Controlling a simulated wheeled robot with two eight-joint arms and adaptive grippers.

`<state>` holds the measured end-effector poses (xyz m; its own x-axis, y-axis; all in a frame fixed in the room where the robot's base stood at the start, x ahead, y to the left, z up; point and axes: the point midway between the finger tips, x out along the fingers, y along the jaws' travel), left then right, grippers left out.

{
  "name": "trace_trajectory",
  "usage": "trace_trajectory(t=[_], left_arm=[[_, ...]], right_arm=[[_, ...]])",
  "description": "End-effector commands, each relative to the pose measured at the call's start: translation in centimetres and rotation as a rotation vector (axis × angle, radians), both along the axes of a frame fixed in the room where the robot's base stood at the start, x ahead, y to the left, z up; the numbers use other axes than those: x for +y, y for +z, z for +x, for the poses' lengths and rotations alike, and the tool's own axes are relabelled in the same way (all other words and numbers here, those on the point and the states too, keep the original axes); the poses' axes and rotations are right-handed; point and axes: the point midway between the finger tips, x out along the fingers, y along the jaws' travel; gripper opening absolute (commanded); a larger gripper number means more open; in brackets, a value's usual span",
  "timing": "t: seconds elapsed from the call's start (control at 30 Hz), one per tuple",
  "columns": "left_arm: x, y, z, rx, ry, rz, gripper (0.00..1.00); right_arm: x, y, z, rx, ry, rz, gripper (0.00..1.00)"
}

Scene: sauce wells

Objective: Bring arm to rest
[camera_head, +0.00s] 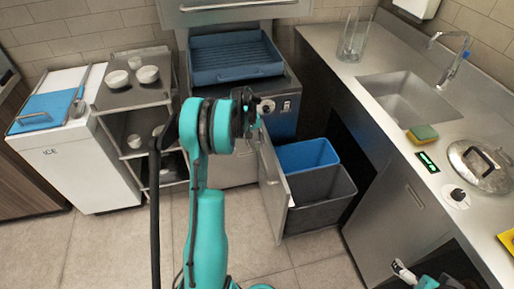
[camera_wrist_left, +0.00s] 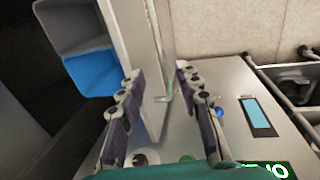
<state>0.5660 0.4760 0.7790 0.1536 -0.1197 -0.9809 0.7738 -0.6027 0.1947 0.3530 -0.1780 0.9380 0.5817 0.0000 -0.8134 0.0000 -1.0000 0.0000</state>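My left arm rises teal through the middle of the head view. Its gripper (camera_head: 258,112) is beside the top of the pulled-out bin front. In the left wrist view the two fingers of the left gripper (camera_wrist_left: 158,72) stand apart. The bin front's handle (camera_wrist_left: 164,98) shows in the gap between them; I see nothing clamped, and contact cannot be told. Part of my right arm (camera_head: 428,281) shows at the bottom right, low beside the counter. Its fingers are too small and cut off to read.
The bin drawer's front panel (camera_head: 274,182) stands open, with a blue bin (camera_head: 306,154) and a grey bin (camera_head: 322,192) behind it. A counter with a sink (camera_head: 408,97), sponge (camera_head: 423,133) and lidded pan (camera_head: 478,167) lies right. A bowl cart (camera_head: 130,95) stands left. The floor is clear at front left.

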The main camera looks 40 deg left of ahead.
Motion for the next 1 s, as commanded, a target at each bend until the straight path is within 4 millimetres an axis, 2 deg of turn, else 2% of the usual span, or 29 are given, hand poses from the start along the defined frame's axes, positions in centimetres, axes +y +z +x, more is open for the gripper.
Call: trace_trajectory(t=[0.5,0.6,0.67,0.77,0.9,1.0], left_arm=[[0.0,0.0,0.0,0.0,0.0,0.0,0.34],[-0.6,0.7,0.0,-0.005,-0.013,0.007,0.34],[-1.7,1.9,-0.1,-0.016,-0.034,0.018,0.34],[-4.4,4.8,-0.4,-0.043,-0.091,0.053,0.34],[-9.6,9.7,-2.0,-0.101,-0.201,0.118,0.34],[-13.2,12.5,-3.8,-0.145,-0.282,0.166,0.34]], right_arm=[[0.0,0.0,0.0,0.0,0.0,0.0,1.0],[0.0,0.0,0.0,0.0,0.0,0.0,1.0],[0.0,0.0,0.0,0.0,0.0,0.0,1.0],[0.0,0.0,0.0,0.0,0.0,0.0,1.0],[0.0,0.0,0.0,0.0,0.0,0.0,1.0],[0.0,0.0,0.0,0.0,0.0,0.0,1.0]])
